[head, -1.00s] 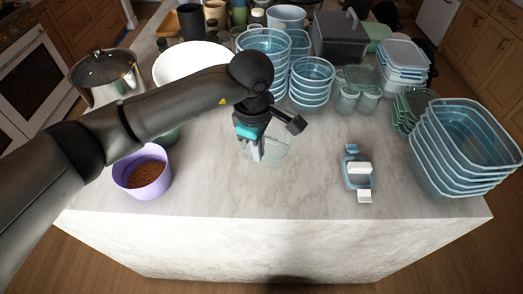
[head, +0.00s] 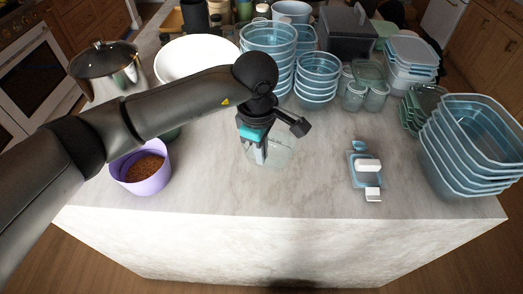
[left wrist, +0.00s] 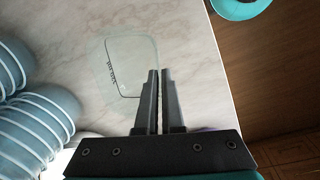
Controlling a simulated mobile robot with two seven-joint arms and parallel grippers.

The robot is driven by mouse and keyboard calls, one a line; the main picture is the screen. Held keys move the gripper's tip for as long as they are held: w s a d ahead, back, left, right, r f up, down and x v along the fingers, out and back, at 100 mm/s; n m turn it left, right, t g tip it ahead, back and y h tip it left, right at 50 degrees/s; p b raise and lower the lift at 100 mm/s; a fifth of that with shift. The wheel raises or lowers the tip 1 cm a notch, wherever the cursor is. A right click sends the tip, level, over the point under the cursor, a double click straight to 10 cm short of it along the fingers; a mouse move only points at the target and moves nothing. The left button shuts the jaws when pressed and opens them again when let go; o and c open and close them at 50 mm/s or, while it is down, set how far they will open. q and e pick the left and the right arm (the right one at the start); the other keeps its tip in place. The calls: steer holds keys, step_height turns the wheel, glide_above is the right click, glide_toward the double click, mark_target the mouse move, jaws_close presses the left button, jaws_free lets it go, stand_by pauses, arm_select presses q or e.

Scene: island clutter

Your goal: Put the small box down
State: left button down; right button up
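The small box looks like a clear, see-through container (head: 283,153) near the middle of the counter. It also shows in the left wrist view (left wrist: 130,62), with small dark print on it. My left gripper (head: 262,160) points down at its near-left side in the head view. In the left wrist view the two fingers (left wrist: 159,72) are close together with a thin gap, at the box's right edge, and appear to pinch its wall. The box is at or just above the counter; I cannot tell whether its base touches. My right gripper is not in view.
A purple bowl of brown food (head: 143,168) stands left, under my arm. A blue-and-white item (head: 365,171) lies right. Stacked blue containers (head: 473,148) stand far right, round tubs (head: 317,77) behind. The counter's front middle is clear; its edge (head: 280,215) is near.

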arm_select(q)
steer(key=shift+f+b, duration=2)
steer(key=shift+f, duration=0.3)
steer(key=shift+b, duration=0.8)
steer(key=shift+f+b, duration=0.65)
stand_by(0.3)
steer(key=c, duration=1)
jaws_free()
steer(key=shift+o, duration=0.2)
steer(key=shift+r, duration=0.1)
step_height(320, 180, up, 15)
steer(key=s, duration=0.1)
steer(key=shift+s+a, duration=0.25)
steer(key=shift+a, duration=0.05)
